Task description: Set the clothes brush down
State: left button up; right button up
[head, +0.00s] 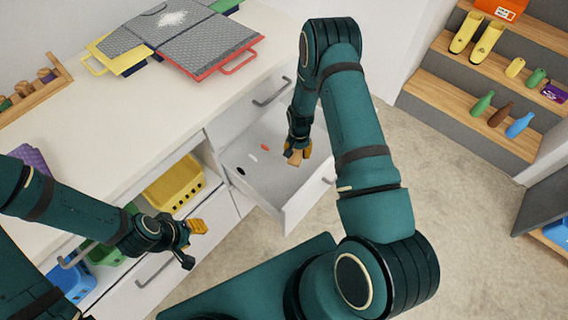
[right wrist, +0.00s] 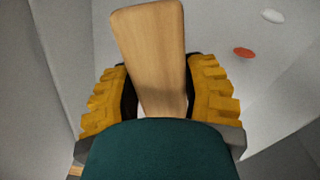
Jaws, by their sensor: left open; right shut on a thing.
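The clothes brush (right wrist: 152,50) shows as a light wooden piece between the yellow fingers of my right gripper (right wrist: 165,95) in the right wrist view. In the head view my right gripper (head: 299,150) is over the open drawer (head: 250,182) of the white cabinet, with a small part of the brush (head: 293,158) showing at its fingers. It is shut on the brush. I cannot tell whether the brush touches the drawer floor. My left gripper (head: 192,241) is open and empty, in front of the cabinet at the lower left.
Small red, white and dark discs lie in the drawer, including a red disc (right wrist: 243,52) and a white disc (right wrist: 273,16). A yellow basket (head: 174,184) sits in an open compartment. The white counter (head: 130,110) holds a grey folding board (head: 190,48). Shelves stand at right.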

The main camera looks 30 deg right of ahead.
aim_at(297, 169)
jog(key=f+b, duration=0.1)
jog(key=f, duration=0.6)
jog(key=f+b, duration=0.1)
jog(key=f, duration=0.3)
jog(key=shift+d+f+b, duration=0.1)
jog(key=shift+d+b, duration=0.15)
jog(key=shift+b, duration=0.05)
jog(key=shift+f, duration=0.15)
jog(key=o, duration=1.1)
jog(key=shift+c, duration=0.2)
notch_tip(297, 169, up, 12)
jog(key=p, duration=0.3)
jog(key=shift+r, duration=0.2)
